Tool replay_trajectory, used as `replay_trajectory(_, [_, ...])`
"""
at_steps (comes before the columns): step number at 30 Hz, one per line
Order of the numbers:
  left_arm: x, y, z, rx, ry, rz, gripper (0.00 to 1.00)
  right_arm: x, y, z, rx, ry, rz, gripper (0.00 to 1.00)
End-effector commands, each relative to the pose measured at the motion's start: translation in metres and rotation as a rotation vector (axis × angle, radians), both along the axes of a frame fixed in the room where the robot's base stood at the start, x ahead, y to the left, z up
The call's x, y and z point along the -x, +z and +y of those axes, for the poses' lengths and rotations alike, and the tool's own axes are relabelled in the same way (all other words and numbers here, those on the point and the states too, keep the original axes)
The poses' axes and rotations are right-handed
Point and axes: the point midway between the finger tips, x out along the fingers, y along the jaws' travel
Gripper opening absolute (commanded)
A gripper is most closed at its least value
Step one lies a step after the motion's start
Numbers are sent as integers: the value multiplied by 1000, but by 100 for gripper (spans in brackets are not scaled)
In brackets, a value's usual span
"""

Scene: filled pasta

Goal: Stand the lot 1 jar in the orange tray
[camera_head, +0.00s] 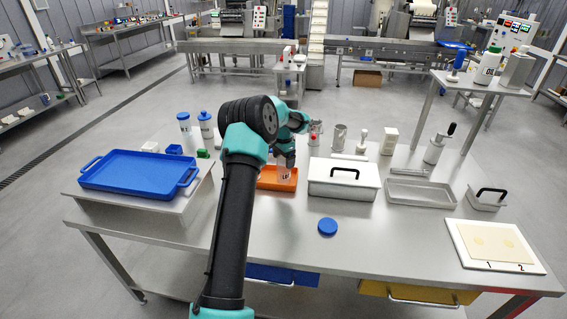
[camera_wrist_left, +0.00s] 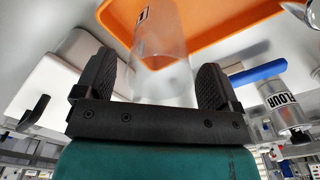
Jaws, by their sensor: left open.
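The lot 1 jar (camera_head: 284,173) is a clear jar with a small dark-lettered label; it appears upright within the orange tray (camera_head: 265,184). My left gripper (camera_head: 286,160) is above it, pointing down. In the left wrist view the jar (camera_wrist_left: 160,62) sits between the two spread fingers of my left gripper (camera_wrist_left: 155,85), with the orange tray (camera_wrist_left: 215,22) behind it. The fingers look apart from the glass. The jar's base contact is not clearly visible. My right gripper is not in view.
A white box with a black handle (camera_head: 344,178) stands close right of the tray. A large blue tray (camera_head: 135,172) is on a raised stand at left. A round blue lid (camera_head: 328,226) lies in front. The front middle of the table is mostly clear.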

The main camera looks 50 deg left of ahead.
Motion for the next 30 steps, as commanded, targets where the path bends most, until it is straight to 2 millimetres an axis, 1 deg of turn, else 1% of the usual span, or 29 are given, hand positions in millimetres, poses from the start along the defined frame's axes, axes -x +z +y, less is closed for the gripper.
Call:
replay_trajectory(1, [0, 9, 0, -1, 0, -2, 88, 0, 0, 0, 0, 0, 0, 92])
replay_trajectory(9, [0, 60, 0, -2, 0, -3, 88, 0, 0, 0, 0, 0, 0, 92])
replay_trajectory(15, [-1, 91, 0, -1, -1, -2, 88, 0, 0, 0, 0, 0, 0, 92])
replay_trajectory(18, [0, 99, 0, -1, -1, -1, 88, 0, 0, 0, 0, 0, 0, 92])
replay_trajectory(21, [0, 102, 0, 0, -1, -1, 88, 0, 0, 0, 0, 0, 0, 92])
replay_trajectory(30, [0, 102, 0, 0, -1, 0, 88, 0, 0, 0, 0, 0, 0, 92])
